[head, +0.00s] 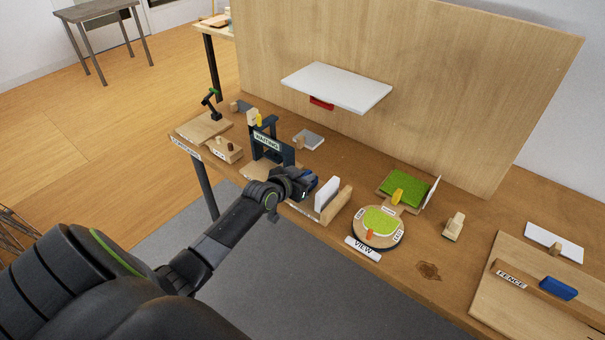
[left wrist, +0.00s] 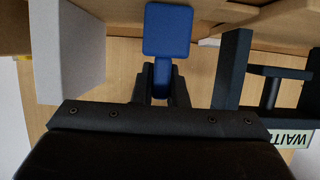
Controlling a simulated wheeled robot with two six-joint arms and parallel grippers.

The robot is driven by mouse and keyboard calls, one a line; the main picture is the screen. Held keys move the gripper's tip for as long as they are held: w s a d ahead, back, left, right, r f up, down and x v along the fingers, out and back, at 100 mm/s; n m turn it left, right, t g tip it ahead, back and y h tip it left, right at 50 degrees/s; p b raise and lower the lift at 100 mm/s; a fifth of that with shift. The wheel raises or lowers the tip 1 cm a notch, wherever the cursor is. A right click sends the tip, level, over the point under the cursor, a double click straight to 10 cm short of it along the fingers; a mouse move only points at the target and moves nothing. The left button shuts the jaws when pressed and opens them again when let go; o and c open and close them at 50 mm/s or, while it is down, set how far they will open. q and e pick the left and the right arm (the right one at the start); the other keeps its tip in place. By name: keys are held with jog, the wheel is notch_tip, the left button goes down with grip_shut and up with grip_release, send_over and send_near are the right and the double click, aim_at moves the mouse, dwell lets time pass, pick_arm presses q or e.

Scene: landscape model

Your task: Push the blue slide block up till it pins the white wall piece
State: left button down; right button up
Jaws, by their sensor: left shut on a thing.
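The blue slide block (left wrist: 167,30) shows in the left wrist view as a square blue face with a narrower blue stem below it. My left gripper (left wrist: 162,90) is shut on that stem. In the head view my left gripper (head: 308,181) is at the front of the bench, just left of the white wall piece, and largely hides the blue block. The white wall piece (head: 327,194) stands upright in front of a wooden block. It also shows as a pale slab (left wrist: 68,50) at the left of the left wrist view. My right gripper is not in view.
A dark frame with a sign (head: 267,141) stands close behind and left of my gripper. A round turntable (head: 397,240) marked VIEW is to the right. A fence board (head: 520,281) with another blue block (head: 559,288) is far right. A white shelf (head: 335,85) overhangs the back.

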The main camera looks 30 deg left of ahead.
pick_arm(q)
jog(key=shift+s+d+p, duration=0.1)
jog(key=shift+d+p, duration=0.3)
jog(key=shift+d, duration=0.95)
jog(key=c, duration=1.4)
grip_release()
jog(key=shift+c, duration=0.2)
jog(key=v, duration=1.7)
jog(key=shift+s+r, duration=0.15)
jog(key=shift+s, duration=0.05)
jog(key=shift+c, duration=0.3)
